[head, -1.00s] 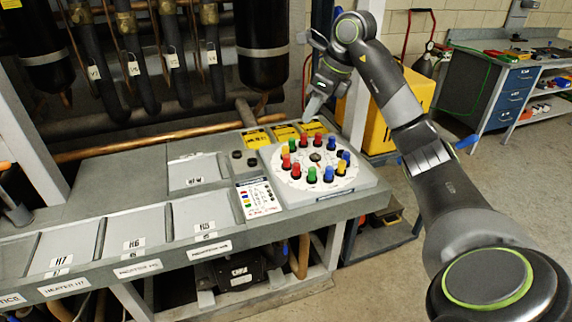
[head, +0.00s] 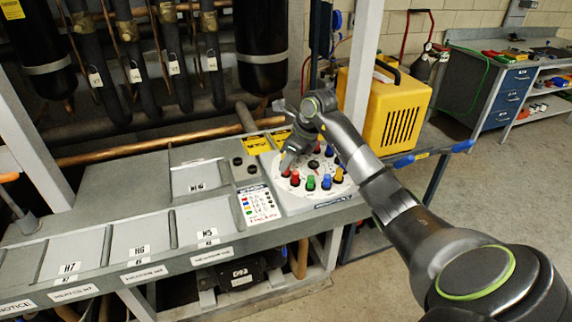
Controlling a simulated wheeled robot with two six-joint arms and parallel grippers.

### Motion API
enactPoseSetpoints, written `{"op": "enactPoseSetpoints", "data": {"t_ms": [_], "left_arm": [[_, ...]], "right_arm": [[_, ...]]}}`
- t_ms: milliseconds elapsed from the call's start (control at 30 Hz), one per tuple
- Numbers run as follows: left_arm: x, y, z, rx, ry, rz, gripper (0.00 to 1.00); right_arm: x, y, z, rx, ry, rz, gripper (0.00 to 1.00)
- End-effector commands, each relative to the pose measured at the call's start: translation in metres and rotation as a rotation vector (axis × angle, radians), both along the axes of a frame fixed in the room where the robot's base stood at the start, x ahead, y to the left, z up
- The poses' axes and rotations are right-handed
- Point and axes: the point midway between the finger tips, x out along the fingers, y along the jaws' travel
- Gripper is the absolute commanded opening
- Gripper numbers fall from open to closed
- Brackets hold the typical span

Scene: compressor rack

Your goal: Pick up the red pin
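My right gripper (head: 287,161) is over the left part of the round white pin dial (head: 318,199) on the bench. Its fingers point down among the pins. One red pin (head: 295,178) stands upright just in front of the fingertips. The gripper and forearm hide the back of the dial. My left gripper is not in view.
Green (head: 310,183), blue (head: 326,182) and yellow (head: 338,175) pins stand close along the dial's front. A colour-coded card (head: 260,205) lies left of it. Black cylinders and copper pipes are behind. A yellow machine (head: 398,115) stands behind right.

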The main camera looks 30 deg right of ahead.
Motion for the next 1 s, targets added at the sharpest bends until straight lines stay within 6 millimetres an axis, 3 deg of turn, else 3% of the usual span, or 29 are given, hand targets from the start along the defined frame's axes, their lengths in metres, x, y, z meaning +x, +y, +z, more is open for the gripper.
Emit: {"op": "enactPoseSetpoints", "data": {"t_ms": [267, 500, 833, 1000], "left_arm": [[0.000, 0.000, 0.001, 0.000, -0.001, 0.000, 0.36], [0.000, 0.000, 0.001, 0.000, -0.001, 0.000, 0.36], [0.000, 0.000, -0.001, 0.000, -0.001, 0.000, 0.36], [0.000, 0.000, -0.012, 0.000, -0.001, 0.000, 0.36]], "right_arm": [[0.002, 0.001, -0.005, -0.002, -0.001, -0.001, 0.29], [0.002, 0.001, -0.005, -0.001, 0.000, 0.000, 0.00], [0.002, 0.001, 0.000, -0.002, -0.003, 0.000, 0.00], [0.003, 0.000, 0.027, -0.003, -0.008, 0.000, 0.00]]}}
